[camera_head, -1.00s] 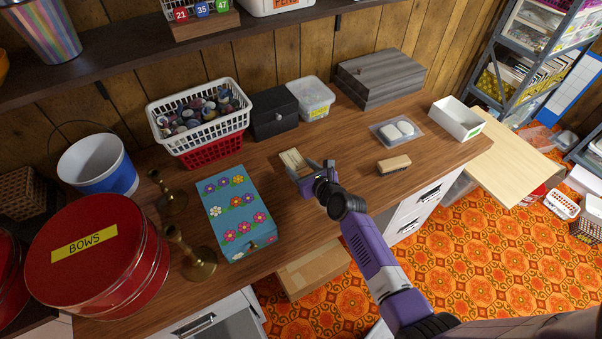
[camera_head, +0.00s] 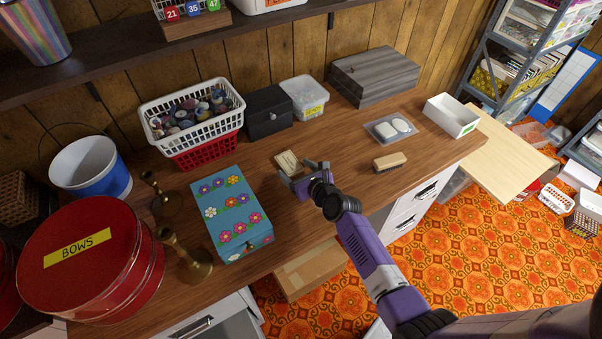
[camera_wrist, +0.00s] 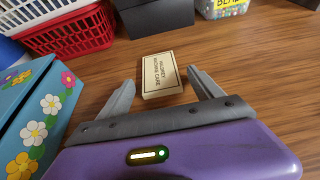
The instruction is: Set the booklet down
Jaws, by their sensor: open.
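The booklet (camera_head: 288,162) is small and cream, with dark lettering and a border on its cover. It lies flat on the wooden counter (camera_head: 335,218). In the wrist view the booklet (camera_wrist: 161,75) lies just beyond and between my two fingertips, apart from both. My gripper (camera_head: 305,172) is open and empty, low over the counter at the booklet's near side. The gripper's spread grey fingers show in the wrist view (camera_wrist: 163,95).
A flowered blue box (camera_head: 232,215) stands left of my gripper. Behind are a white basket on a red one (camera_head: 205,150), a black box (camera_head: 268,112) and a clear tub (camera_head: 305,97). A brush (camera_head: 389,162) lies to the right. Bare counter surrounds the booklet.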

